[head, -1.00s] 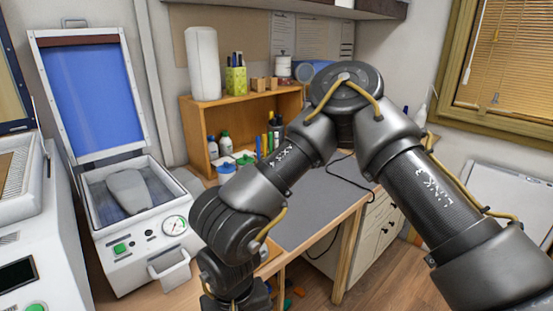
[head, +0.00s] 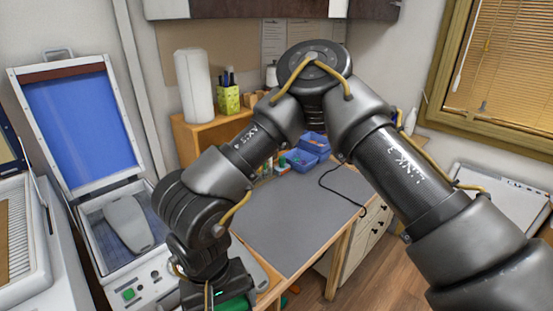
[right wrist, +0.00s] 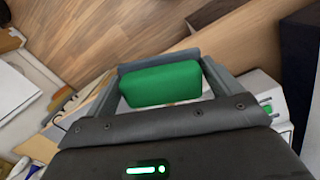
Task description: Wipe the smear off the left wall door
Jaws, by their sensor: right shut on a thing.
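My right gripper (right wrist: 163,82) is shut on a green block (right wrist: 163,86), which looks like a sponge or pad. The block lies between the two fingers in the right wrist view. In the head view a bit of the green block (head: 236,303) shows at the bottom edge, below my right wrist. The lower edge of a wall cabinet (head: 373,9) shows at the top, well above the gripper; most of its front is cut off. I cannot make out a smear. My left gripper is not in view.
A desk with a grey mat (head: 290,222) stands below my right arm. A wooden shelf (head: 190,135) holds a white roll (head: 194,85) and a green pen cup (head: 229,99). A press with a raised blue lid (head: 83,125) stands at the left. Blue bins (head: 313,142) stand behind the mat.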

